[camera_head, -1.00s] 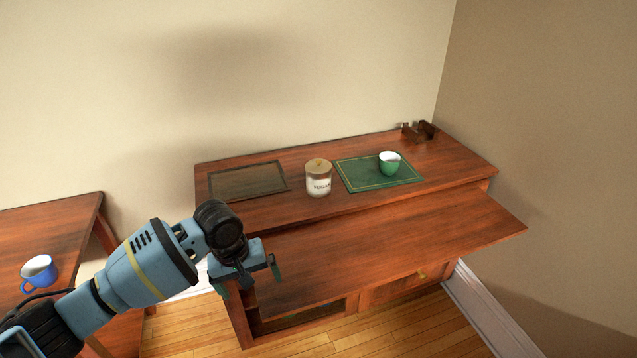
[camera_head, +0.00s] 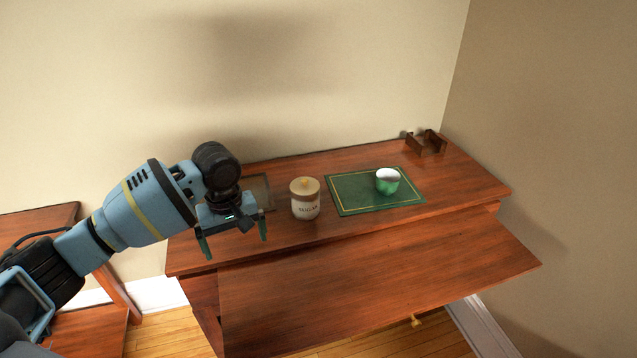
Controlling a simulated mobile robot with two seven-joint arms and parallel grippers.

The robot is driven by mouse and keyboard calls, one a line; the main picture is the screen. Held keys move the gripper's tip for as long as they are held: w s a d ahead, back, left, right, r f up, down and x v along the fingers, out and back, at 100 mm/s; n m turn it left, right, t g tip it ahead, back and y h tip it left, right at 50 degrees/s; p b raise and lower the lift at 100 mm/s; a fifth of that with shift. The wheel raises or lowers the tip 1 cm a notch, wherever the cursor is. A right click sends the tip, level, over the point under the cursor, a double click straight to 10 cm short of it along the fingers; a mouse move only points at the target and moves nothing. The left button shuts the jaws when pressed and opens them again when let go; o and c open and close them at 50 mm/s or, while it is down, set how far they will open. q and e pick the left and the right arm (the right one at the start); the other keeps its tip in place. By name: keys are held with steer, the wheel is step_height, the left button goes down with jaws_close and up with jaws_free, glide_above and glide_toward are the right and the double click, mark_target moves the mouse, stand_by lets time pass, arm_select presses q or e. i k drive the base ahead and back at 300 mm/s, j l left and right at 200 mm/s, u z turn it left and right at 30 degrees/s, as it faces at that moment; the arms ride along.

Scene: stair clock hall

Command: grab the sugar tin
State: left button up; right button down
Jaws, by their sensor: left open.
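The sugar tin (camera_head: 305,206) is a white canister with a tan lid, a small knob and dark lettering. It stands upright on the upper top of the wooden desk (camera_head: 350,163), left of a green mat. My left gripper (camera_head: 235,249) is open and empty, pointing down to the left of the tin and apart from it. Its two green-tipped fingers are spread, over the left part of the desk. My right gripper is not in view.
A green and white cup (camera_head: 388,181) stands on the green mat (camera_head: 352,199), right of the tin. A dark tray (camera_head: 262,190) lies partly hidden behind my left gripper. A small wooden holder (camera_head: 427,143) sits at the back right. The desk's lower front leaf (camera_head: 390,287) is bare.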

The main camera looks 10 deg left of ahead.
mark_target(305, 191)
steer(key=i+l, duration=0.15)
steer(key=i, duration=0.3)
steer(key=i+l, duration=0.2)
steer(key=i, duration=0.25)
